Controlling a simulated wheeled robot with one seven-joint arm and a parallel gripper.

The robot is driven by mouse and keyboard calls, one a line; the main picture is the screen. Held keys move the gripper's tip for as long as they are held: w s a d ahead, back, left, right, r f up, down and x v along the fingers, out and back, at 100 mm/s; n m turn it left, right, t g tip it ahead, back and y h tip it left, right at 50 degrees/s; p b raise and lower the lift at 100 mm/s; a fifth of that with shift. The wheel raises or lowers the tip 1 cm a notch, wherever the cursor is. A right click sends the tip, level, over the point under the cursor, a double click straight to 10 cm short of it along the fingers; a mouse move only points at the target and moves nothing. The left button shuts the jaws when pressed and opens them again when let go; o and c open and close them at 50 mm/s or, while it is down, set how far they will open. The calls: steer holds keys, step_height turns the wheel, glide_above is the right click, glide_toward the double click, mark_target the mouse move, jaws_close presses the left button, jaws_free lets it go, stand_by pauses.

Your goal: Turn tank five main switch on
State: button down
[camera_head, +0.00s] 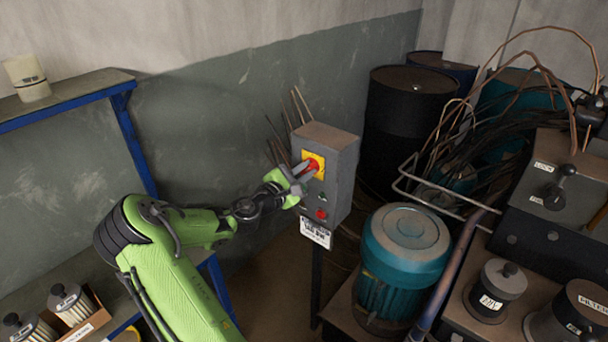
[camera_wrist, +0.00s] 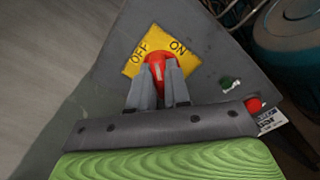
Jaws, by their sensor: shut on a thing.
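The grey switch box (camera_head: 338,165) stands on a post in the middle of the head view. Its front carries a yellow plate (camera_head: 306,157) with a red rotary handle (camera_head: 314,164). In the wrist view the yellow plate (camera_wrist: 133,67) reads OFF on the left and ON on the right, and the red handle (camera_wrist: 158,58) lies between the two words. My gripper (camera_head: 300,174) is shut on the red handle, its grey fingers (camera_wrist: 160,83) on either side of it. The fingers hide part of the handle, so its exact setting is hard to tell.
A red button (camera_head: 321,214) and a small green control (camera_wrist: 231,84) sit lower on the box. A white label (camera_head: 315,233) hangs below it. A teal motor (camera_head: 405,250) stands close on the right, dark barrels (camera_head: 405,125) behind, and a blue-framed shelf (camera_head: 60,105) on the left.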

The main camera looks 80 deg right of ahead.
steer(key=m+b, duration=0.2)
steer(key=m, duration=0.2)
steer(key=shift+f+m+b, duration=0.3)
steer(key=shift+b, duration=0.1)
steer(key=m+b, duration=0.3)
steer(key=m, duration=0.1)
steer(key=shift+m, duration=0.4)
steer(key=shift+b, duration=0.35)
steer(key=c, duration=1.1)
jaws_free()
steer(key=p+v, duration=0.2)
steer(key=v, duration=1.3)
steer(key=shift+w+a, duration=0.15)
steer(key=shift+a, duration=0.25)
